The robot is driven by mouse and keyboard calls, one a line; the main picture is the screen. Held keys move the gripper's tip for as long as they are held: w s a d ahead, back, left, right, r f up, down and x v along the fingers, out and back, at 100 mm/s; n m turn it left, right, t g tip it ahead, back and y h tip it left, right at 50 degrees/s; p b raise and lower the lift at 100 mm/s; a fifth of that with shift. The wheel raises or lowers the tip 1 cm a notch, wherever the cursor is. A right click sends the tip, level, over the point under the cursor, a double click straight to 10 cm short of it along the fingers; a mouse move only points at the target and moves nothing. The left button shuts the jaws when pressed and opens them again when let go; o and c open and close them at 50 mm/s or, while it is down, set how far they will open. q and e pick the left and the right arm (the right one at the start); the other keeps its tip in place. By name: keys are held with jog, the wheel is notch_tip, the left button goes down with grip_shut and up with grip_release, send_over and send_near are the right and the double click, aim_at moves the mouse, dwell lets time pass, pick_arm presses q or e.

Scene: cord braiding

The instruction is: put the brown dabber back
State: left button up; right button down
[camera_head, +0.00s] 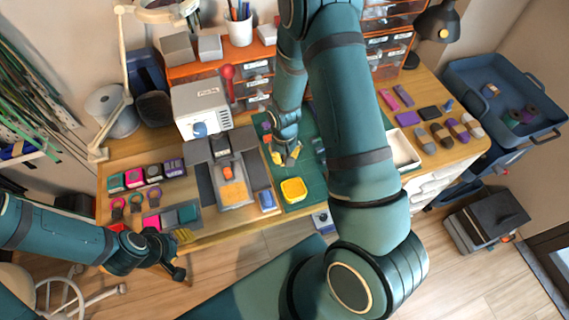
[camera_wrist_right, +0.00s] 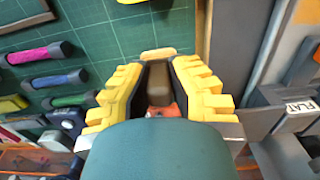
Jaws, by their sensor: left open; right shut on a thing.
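My right gripper (camera_head: 287,156) is low over the green mat (camera_head: 312,182) in the head view. In the right wrist view its yellow fingers (camera_wrist_right: 158,88) are shut on the brown dabber (camera_wrist_right: 157,76), a brown piece with a pale tan end pointing away from the palm. The dabber cannot be made out in the head view. My left gripper (camera_head: 176,262) is open and empty near the table's front left edge.
A yellow dish (camera_head: 292,190) sits on the mat just below the right gripper. A grey machine (camera_head: 234,192) with an orange piece stands left of the mat. A white tray (camera_head: 403,149) is to the right, partly behind my right arm. Pink, grey and brown blocks lie beyond it.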

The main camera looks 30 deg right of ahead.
aim_at(284, 169)
jog(key=shift+f+b, duration=0.3)
jog(key=shift+f, duration=1.9)
jog(key=shift+r, duration=0.1)
jog(key=c, duration=1.1)
grip_release()
jog(key=shift+f, duration=0.2)
jog(key=shift+o, duration=0.2)
